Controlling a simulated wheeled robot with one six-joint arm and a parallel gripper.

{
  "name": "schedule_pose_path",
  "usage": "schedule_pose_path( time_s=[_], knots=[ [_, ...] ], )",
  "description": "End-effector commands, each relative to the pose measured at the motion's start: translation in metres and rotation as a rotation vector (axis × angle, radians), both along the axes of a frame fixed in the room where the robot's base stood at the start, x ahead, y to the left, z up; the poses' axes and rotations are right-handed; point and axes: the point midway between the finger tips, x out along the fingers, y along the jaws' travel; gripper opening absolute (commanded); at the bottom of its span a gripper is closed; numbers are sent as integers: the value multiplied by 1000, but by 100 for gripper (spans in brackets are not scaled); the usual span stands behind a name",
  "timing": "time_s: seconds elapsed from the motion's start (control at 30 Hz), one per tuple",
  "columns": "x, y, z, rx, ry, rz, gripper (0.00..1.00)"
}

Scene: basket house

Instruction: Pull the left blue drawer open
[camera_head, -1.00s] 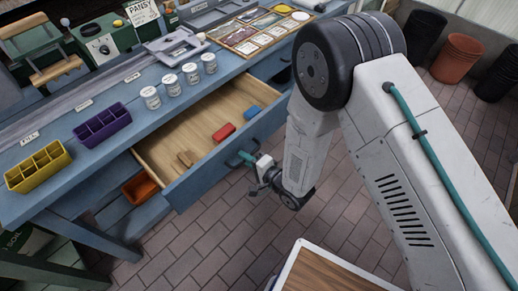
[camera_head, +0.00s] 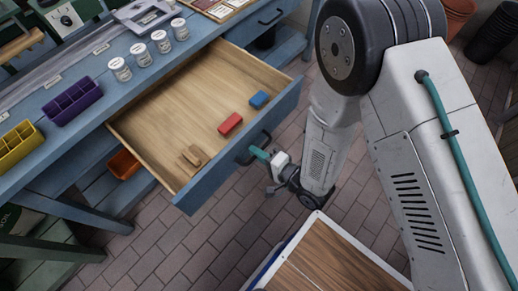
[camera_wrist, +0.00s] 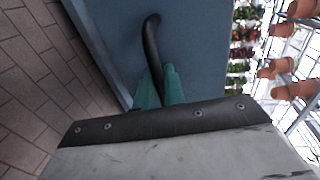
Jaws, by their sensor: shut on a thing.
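The left blue drawer (camera_head: 240,144) is pulled far out of the blue bench, and its wooden inside shows. In it lie a red block (camera_head: 230,124), a blue block (camera_head: 258,99) and small wooden pieces (camera_head: 189,156). The dark curved handle (camera_wrist: 151,42) is on the drawer's front face, which also shows in the wrist view (camera_wrist: 195,45). My gripper (camera_head: 257,154) is at the handle, its green fingers (camera_wrist: 160,88) shut around the bar. Part of the handle is hidden between the fingers.
A purple tray (camera_head: 72,100), a yellow tray (camera_head: 18,146) and several white jars (camera_head: 120,69) stand on the bench. An orange bin (camera_head: 123,164) sits below. A wood-topped surface (camera_head: 335,262) is at the bottom, close to my arm. Brick floor lies between.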

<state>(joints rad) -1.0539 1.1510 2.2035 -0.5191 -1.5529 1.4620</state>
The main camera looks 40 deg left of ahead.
Motion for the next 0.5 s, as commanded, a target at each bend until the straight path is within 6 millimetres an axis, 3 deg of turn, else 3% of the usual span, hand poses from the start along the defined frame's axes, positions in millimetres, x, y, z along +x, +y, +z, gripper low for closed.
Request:
schedule_pose_path(
  time_s=[0.2, 0.27, 0.3, 0.5],
  knots=[
    [0, 0, 0, -1, 0, 1, 0],
    [0, 0, 0, -1, 0, 1, 22],
    [0, 0, 0, -1, 0, 1, 25],
    [0, 0, 0, 0, 0, 0, 25]
  ],
)
